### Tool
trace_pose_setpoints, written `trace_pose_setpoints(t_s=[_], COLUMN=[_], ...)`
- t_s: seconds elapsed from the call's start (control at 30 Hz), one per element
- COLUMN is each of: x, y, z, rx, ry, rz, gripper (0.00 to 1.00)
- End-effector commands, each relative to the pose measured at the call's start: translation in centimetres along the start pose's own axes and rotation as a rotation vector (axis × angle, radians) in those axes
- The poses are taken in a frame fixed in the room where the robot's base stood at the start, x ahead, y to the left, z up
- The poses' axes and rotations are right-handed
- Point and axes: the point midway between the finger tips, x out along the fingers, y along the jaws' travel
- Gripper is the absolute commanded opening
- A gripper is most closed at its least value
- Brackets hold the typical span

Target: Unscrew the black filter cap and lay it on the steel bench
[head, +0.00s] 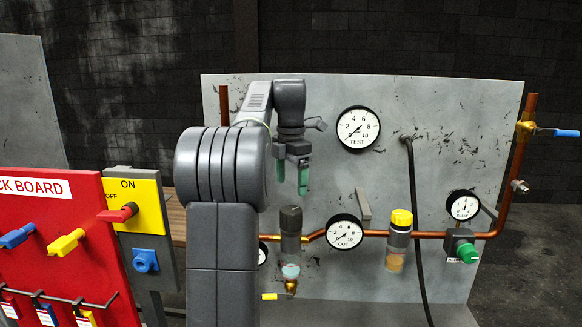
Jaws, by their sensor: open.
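The black filter cap (290,219) sits upright on top of a filter with a clear bowl (291,270), on the copper pipe line in front of the grey panel. My gripper (291,176) points down with its two green fingertips apart and nothing between them. In the picture the fingertips are just above the cap, apart from it; the depth between them is hard to tell. A grey strip below the panel looks like the steel bench (430,314); my arm hides its left part.
A yellow-capped filter (401,219) stands to the right, past the OUT gauge (344,232). A black hose (412,200) hangs in front of the panel. The red lock board (62,215) and the ON/OFF switch box (142,203) stand at left. The TEST gauge (357,129) is at upper right.

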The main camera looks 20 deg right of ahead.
Motion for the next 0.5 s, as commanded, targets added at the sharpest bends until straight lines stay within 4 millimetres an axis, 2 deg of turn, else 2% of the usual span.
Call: trace_pose_setpoints(t_s=[0.1,0.27,0.3,0.37,0.5], x=[-2.0,-3.4,-3.5,-3.3,-0.6], y=[0.0,0.0,0.0,0.0,0.1], z=[0.0,0.0,0.0,0.0,0.1], rx=[0.0,0.0,-0.001,-0.018,-0.146], ry=[-0.001,0.0,0.0,0.001,0.004], rz=[0.001,0.0,0.0,-0.002,-0.005], gripper=[0.8,0.8,0.73,0.73,0.73])
